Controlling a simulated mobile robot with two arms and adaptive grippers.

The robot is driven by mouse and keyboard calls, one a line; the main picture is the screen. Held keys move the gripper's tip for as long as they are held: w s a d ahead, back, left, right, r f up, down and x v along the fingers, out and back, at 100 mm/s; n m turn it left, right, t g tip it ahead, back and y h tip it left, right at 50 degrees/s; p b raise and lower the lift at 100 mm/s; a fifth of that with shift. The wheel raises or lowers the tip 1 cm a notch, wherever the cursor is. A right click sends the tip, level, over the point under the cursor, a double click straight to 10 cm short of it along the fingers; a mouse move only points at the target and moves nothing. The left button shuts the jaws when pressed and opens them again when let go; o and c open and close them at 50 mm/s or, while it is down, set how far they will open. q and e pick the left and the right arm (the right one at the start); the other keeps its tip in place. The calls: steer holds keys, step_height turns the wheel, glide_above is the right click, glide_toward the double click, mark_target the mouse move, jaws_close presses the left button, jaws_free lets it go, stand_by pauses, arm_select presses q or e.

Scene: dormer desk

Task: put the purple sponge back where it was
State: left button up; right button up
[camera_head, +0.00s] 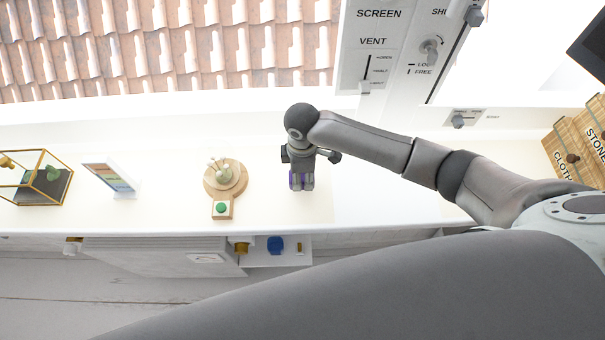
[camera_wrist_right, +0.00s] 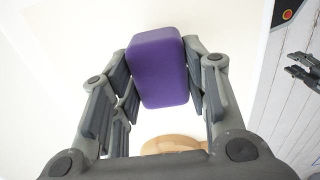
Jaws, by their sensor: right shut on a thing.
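The purple sponge (camera_wrist_right: 158,66) is a block with rounded edges. In the right wrist view it sits between the two fingers of my right gripper (camera_wrist_right: 160,80), which is shut on it. In the head view my right gripper (camera_head: 301,180) points down at the white desk, and only slivers of the purple sponge (camera_head: 296,181) show between its fingers. I cannot tell whether the sponge touches the desk.
On the white desk (camera_head: 385,200), left of my right gripper, are a round wooden board (camera_head: 212,184) with a pale green ornament, a small block with a green button (camera_head: 221,208), a colour-striped card (camera_head: 108,178) and a gold-framed glass case (camera_head: 37,178). Wooden boxes (camera_head: 578,145) stand far right.

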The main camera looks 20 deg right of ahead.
steer(key=shift+f, duration=0.55)
steer(key=o, duration=0.9)
step_height(320, 180, up, 12)
steer(key=shift+r+b, duration=0.1)
steer(key=shift+b, duration=0.75)
